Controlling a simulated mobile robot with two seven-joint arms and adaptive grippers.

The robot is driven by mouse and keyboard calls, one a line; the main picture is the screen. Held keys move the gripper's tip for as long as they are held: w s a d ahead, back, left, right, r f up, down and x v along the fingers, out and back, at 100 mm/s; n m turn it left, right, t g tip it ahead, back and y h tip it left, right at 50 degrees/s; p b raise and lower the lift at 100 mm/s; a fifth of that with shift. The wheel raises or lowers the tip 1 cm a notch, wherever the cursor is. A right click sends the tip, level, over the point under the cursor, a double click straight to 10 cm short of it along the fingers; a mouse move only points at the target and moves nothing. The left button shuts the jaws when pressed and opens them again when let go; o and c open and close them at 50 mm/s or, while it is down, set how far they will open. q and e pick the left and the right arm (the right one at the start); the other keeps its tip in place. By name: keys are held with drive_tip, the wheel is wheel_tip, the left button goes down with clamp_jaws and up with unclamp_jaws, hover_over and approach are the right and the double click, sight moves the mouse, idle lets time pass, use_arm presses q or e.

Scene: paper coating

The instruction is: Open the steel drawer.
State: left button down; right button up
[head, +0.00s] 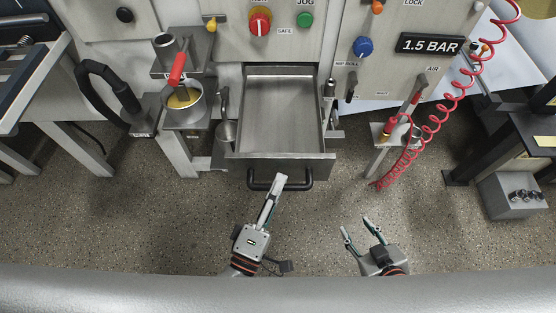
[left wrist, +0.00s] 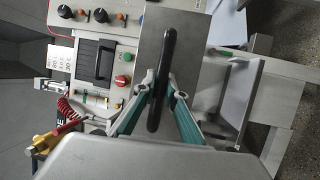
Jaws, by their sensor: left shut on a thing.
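The steel drawer (head: 281,105) is pulled out from the machine front in the head view, and its inside looks empty. Its black bar handle (head: 298,183) runs across the drawer front. My left gripper (head: 279,181) is shut on the handle; in the left wrist view its fingers (left wrist: 161,92) lie on both sides of the black handle (left wrist: 164,70). My right gripper (head: 358,230) is open and empty, low over the floor to the right of the drawer.
A cup of yellow liquid (head: 184,98) stands on a bracket left of the drawer. A coiled red air hose (head: 434,127) hangs at the right beside a small stand (head: 392,134). The speckled floor (head: 140,215) in front is clear.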

use_arm(q)
drive_tip(key=shift+s, duration=1.35)
drive_tip(key=c, duration=2)
unclamp_jaws()
drive_tip(key=shift+c, duration=0.2)
drive_tip(key=v, duration=0.7)
drive_tip(key=shift+s, duration=0.25)
drive_tip(key=shift+w, duration=0.1)
